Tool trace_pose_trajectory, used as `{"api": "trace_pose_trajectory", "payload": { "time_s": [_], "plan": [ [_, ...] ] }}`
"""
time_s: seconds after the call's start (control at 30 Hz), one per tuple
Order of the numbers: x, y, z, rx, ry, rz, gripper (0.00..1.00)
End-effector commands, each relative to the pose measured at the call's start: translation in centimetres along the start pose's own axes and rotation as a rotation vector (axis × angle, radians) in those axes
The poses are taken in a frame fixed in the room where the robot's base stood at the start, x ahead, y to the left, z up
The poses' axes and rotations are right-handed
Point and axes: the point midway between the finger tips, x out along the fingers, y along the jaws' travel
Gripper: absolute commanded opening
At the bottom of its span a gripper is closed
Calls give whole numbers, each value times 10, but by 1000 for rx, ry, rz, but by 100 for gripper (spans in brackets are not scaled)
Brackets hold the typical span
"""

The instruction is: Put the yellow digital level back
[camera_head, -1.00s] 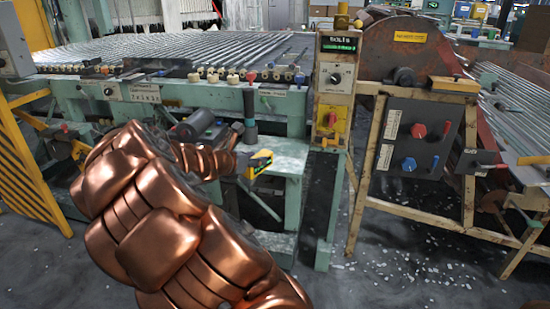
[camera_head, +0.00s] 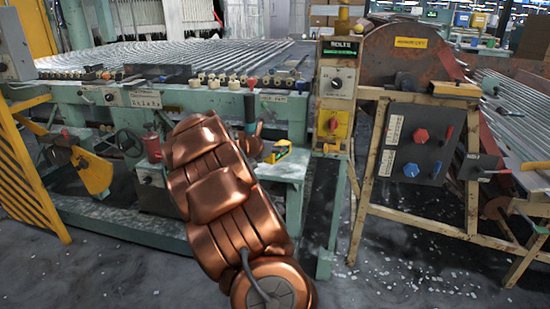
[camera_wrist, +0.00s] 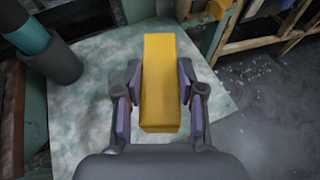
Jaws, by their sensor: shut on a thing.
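The yellow digital level (camera_head: 279,152) is a small yellow block with a dark green face in the head view, by the small green shelf (camera_head: 287,172) of the machine. In the wrist view the level (camera_wrist: 160,60) lies lengthwise between both fingers of my gripper (camera_wrist: 160,97), which is shut on its sides. The pale green shelf top (camera_wrist: 95,90) lies beneath it. I cannot tell whether the level touches the shelf or is held just above it. In the head view my copper arm hides most of the gripper.
A dark cylinder with a teal band (camera_wrist: 45,50) stands on the shelf at left. A yellow switch box (camera_head: 333,125) and wooden-framed stand (camera_head: 360,190) are to the right. Floor at front right has scattered white bits.

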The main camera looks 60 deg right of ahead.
Motion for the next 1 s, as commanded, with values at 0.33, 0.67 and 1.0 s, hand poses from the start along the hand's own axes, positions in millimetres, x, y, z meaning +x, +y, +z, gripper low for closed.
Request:
{"api": "trace_pose_trajectory", "payload": {
  "time_s": [0.33,0.67,1.0],
  "plan": [
    [12,1,-32,-2,0,2,0],
    [13,1,-34,-1,1,1,44],
    [13,1,-34,-1,1,1,64]
  ]
}}
